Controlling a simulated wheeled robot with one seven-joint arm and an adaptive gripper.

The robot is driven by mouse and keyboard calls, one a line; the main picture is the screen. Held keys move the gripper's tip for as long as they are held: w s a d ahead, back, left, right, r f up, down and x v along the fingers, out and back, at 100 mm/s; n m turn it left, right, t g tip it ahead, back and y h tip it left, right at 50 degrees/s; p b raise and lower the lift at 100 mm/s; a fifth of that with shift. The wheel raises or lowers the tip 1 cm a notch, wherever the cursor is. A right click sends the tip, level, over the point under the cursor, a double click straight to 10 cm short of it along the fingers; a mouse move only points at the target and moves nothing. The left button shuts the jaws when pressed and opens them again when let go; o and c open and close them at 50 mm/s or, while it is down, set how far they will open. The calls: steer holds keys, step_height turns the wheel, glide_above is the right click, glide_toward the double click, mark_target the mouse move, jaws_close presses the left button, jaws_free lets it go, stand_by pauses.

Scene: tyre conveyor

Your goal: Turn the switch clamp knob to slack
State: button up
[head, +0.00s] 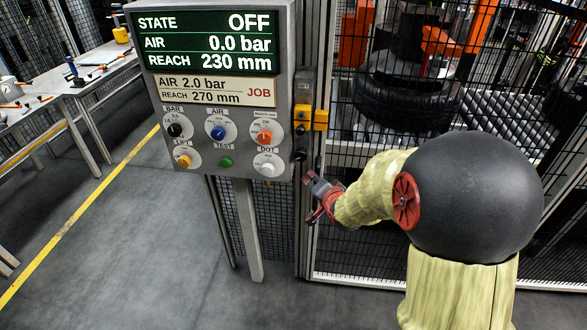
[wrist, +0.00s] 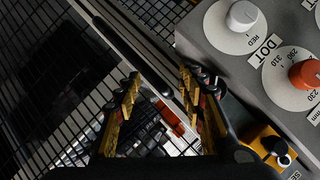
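A yellow switch block (head: 313,118) is mounted on the post just right of the control panel. A small black knob (wrist: 275,147) shows on this block at the lower right of the wrist view. I take it for the clamp knob; its marking is not readable. My gripper (head: 313,197) is below the switch block in the head view, apart from it. In the wrist view my gripper (wrist: 163,88) has its two fingers spread with a gap between them, and nothing is held. The knob lies to the right of the fingers there.
The grey control panel (head: 285,60) reads STATE OFF, AIR 0.0 bar, REACH 230 mm. Its job plate (head: 216,91) says AIR 2.0 bar, REACH 270 mm. Several knobs sit below. A wire fence (head: 350,150) stands right of the post, with a tyre (head: 400,100) behind it.

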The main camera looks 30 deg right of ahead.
mark_target(303, 159)
steer(key=shift+w+a+r+m+t+y+b, duration=0.1)
steer(key=shift+w+r+m+t+y+b, duration=0.65)
steer(key=shift+w+m+t, duration=0.75)
steer(key=shift+w+a+r+m+t+y+b, duration=0.1)
steer(key=shift+w+r+m+t+y+b, duration=0.45)
steer(key=shift+w+m+t, duration=0.95)
steer(key=shift+w+a+r+m+t+y+b, duration=0.1)
steer(key=shift+w+r+m+t+y+b, duration=0.55)
steer(key=shift+m+t, duration=1.35)
steer(key=shift+w+r, duration=0.25)
steer(key=shift+r, duration=0.1)
steer(key=c, duration=0.3)
steer(key=shift+n, duration=0.3)
steer(key=c, duration=0.6)
